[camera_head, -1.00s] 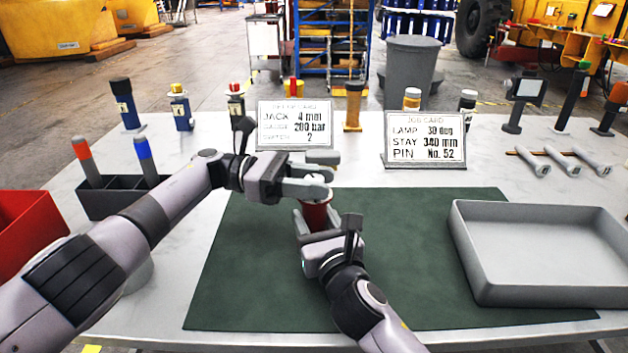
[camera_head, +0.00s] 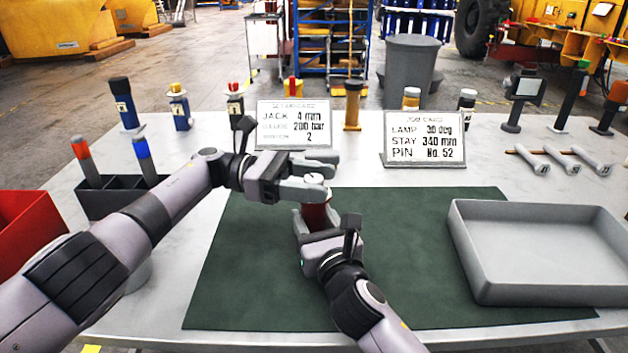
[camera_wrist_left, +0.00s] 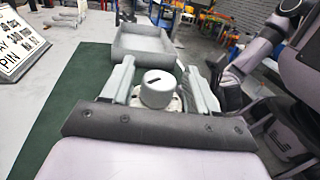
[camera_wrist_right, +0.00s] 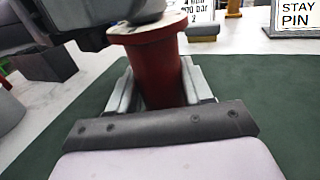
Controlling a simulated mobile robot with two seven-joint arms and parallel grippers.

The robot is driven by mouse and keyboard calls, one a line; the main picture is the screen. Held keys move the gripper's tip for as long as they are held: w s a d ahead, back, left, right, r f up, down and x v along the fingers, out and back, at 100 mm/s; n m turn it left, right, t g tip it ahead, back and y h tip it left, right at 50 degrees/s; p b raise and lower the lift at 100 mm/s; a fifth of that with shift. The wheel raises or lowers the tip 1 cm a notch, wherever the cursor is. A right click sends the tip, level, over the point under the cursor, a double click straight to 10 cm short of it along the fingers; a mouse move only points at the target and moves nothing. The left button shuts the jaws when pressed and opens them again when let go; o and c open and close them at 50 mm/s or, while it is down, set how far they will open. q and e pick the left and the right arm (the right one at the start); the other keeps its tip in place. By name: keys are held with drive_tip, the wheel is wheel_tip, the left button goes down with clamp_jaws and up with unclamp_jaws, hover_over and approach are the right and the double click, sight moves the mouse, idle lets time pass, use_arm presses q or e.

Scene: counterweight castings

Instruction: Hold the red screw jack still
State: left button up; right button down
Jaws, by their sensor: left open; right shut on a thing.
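The red screw jack (camera_head: 316,216) stands upright on the green mat (camera_head: 400,260). My right gripper (camera_head: 317,226) is shut on its red body from the near side; the right wrist view shows the body (camera_wrist_right: 160,75) between the fingers. The jack's pale round top with a dark slot (camera_wrist_left: 158,88) shows in the left wrist view. My left gripper (camera_head: 318,179) is open at the top, one finger on each side of it, with small gaps visible. The jack's base is mostly hidden by my right gripper.
A grey tray (camera_head: 470,285) lies at the right of the mat. Two cards stand behind: a jack card (camera_head: 294,125) and a job card (camera_head: 425,138). A dark holder (camera_head: 117,196) and a red bin (camera_head: 30,230) are at left. The mat's middle right is clear.

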use_arm(q)
wheel_tip(320, 180, up, 10)
drive_tip(key=shift+f, duration=0.1)
idle(0.4)
drive_tip(key=shift+d, duration=0.15)
drive_tip(key=w+d+n+t+h, duration=0.2)
drive_tip(key=d+t, duration=0.1)
drive_tip(key=t, duration=0.1)
drive_tip(key=n+t+y, duration=1.6)
drive_tip(key=t, duration=0.2)
approach(312, 177)
drive_tip(key=x, duration=0.9)
drive_tip(key=shift+w+d+f, duration=0.2)
drive_tip(key=shift+w+f, duration=0.15)
